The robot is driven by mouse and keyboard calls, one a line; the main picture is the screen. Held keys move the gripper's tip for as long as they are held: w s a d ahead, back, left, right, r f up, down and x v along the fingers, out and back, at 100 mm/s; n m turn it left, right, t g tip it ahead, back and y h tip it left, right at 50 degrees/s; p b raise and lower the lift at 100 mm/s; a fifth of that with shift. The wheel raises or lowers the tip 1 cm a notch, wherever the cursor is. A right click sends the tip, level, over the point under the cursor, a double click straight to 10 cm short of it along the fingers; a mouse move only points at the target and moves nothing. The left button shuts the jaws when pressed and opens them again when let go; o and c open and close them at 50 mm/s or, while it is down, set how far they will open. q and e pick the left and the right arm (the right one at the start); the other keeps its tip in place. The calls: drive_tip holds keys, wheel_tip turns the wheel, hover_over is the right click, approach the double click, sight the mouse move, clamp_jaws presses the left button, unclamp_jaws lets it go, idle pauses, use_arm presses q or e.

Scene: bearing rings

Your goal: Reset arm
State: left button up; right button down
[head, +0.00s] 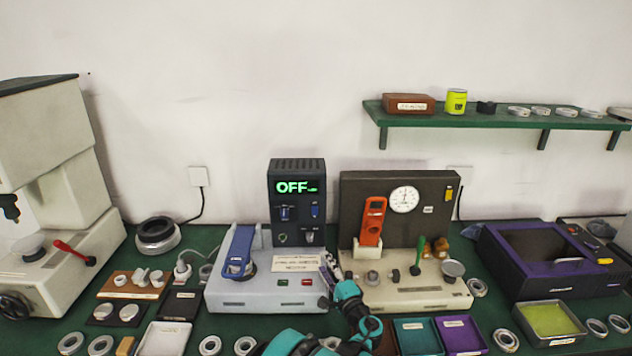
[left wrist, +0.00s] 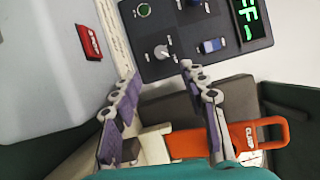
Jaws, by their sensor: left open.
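My left arm comes up from the bottom middle of the head view. Its left gripper (head: 328,268) is between the white-grey machine (head: 245,294) with the blue handle and the beige machine (head: 420,292) with the orange handle. In the left wrist view the left gripper (left wrist: 158,72) has its two purple-padded fingers apart, with nothing held between them. The fingertips point at the dark control box (left wrist: 205,32), close to its knob (left wrist: 162,52). The orange handle (left wrist: 260,135) shows beyond the fingers' base. My right gripper is not in view.
The dark control box (head: 297,174) reads OFF. A dial gauge (head: 404,199) is on the beige machine's back panel. Trays, including a teal one (head: 418,337), and several metal rings (head: 210,345) crowd the front. A purple-rimmed box (head: 487,240) stands right. A green shelf (head: 500,119) hangs above.

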use_arm(q)
drive_tip(key=shift+n+g, duration=0.8)
drive_tip(key=a+r, duration=0.2)
drive_tip(key=a, duration=0.1)
drive_tip(key=a+r, duration=0.1)
drive_tip(key=a, duration=0.1)
drive_tip(key=shift+s, duration=0.25)
drive_tip(key=s+a+r+n+g+h, duration=0.1)
drive_tip(key=s+a+r+n+g, duration=0.25)
drive_tip(key=s+a, duration=0.6)
drive_tip(key=s+a+r+n+g+h, duration=0.1)
drive_tip(key=s+a+r+n+g, duration=0.2)
drive_tip(key=s+a, duration=0.65)
drive_tip(key=s+f+n+g+h, duration=0.1)
drive_tip(key=s+f+n+h, duration=0.1)
drive_tip(key=s, duration=0.8)
drive_tip(key=s+d+f+n+g+h, duration=0.1)
drive_tip(key=s+f+n+h, duration=0.2)
drive_tip(key=s, duration=0.7)
drive_tip(key=shift+s+d+f+n, duration=0.2)
drive_tip(key=shift+s+f+n, duration=0.2)
drive_tip(key=shift+f+n, duration=0.2)
